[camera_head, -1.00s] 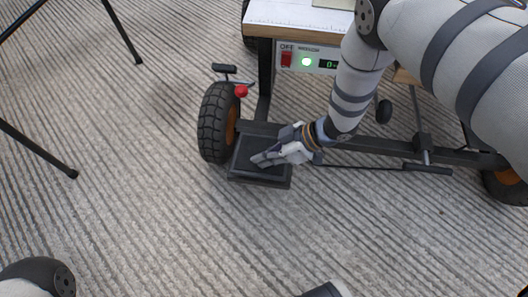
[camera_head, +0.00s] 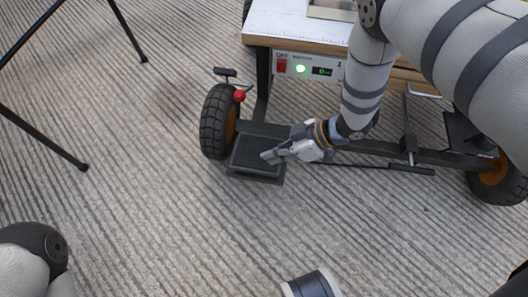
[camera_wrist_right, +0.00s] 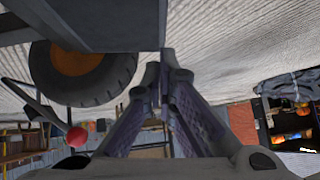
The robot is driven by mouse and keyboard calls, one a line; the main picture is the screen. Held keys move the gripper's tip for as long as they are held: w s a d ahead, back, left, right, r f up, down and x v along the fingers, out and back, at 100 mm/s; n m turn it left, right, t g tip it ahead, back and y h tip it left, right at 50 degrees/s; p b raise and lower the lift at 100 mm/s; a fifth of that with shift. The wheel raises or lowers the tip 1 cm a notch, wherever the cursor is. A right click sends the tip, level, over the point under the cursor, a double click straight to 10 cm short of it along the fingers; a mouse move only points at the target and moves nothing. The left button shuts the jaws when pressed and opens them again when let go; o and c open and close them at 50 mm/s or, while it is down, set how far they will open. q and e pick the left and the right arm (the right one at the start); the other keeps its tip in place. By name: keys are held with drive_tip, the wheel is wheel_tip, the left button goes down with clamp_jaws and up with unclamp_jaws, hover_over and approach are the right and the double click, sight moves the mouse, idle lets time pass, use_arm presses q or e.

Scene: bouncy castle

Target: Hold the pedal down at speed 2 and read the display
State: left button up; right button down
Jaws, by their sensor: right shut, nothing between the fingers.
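The black pedal (camera_head: 246,158) sits low at the cart's front, beside the left wheel. My right gripper (camera_head: 266,157) is shut and empty, with its fingertips over the pedal's right part in the head view; I cannot tell whether they touch it. In the right wrist view the closed fingertips (camera_wrist_right: 167,56) are beside the corner of a dark block (camera_wrist_right: 100,22), likely the pedal. The small dark display (camera_head: 322,71) shows green characters, too small to read surely. Left of it are a lit green lamp (camera_head: 300,69) and a red switch (camera_head: 282,66). My left gripper is not in view.
The cart's wooden-edged top (camera_head: 300,26) stands above the panel. A red knob (camera_head: 239,95) is above the left wheel (camera_head: 216,122). A dark rod (camera_head: 385,168) lies right of my gripper. Black tripod legs (camera_head: 50,140) stand at left. The striped floor in front is clear.

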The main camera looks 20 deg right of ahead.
drive_tip(key=v, duration=0.2)
drive_tip(key=p+v, duration=0.1)
drive_tip(key=v, duration=0.1)
drive_tip(key=shift+s+a, duration=0.1)
drive_tip(key=shift+s, duration=0.2)
